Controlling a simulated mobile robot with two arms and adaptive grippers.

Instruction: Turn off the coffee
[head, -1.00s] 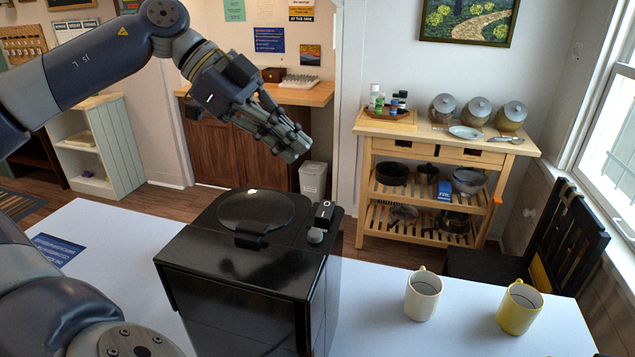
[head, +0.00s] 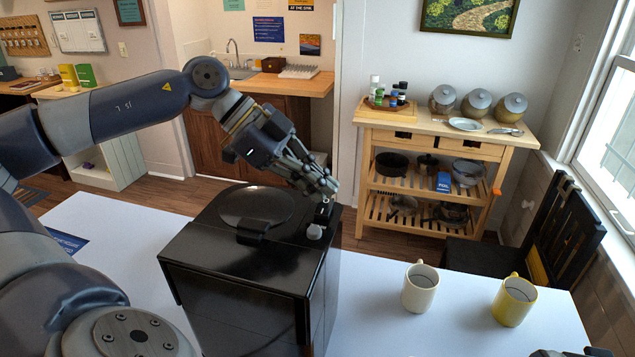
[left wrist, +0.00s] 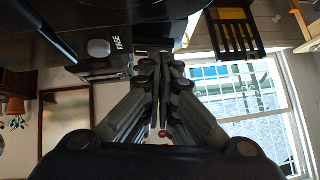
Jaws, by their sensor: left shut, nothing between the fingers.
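The black coffee machine (head: 240,262) stands on the white table, with a round lid on top. A small grey knob (head: 314,231) sits at the right of its top, and it also shows in the left wrist view (left wrist: 98,48) beside white lettering. A small dark switch block (head: 324,212) is just behind the knob, partly covered by my fingers. My left gripper (head: 332,190) is shut and empty, with its fingertips at or just above this block; I cannot tell whether they touch. In the left wrist view the closed fingertips (left wrist: 160,62) point at the machine's edge.
A cream mug (head: 420,290) and a yellow mug (head: 514,302) stand on the table to the right. A wooden cart (head: 440,135) with pots and canisters is behind, and a black chair (head: 560,235) is at the right. Only small dark parts show at the bottom right edge.

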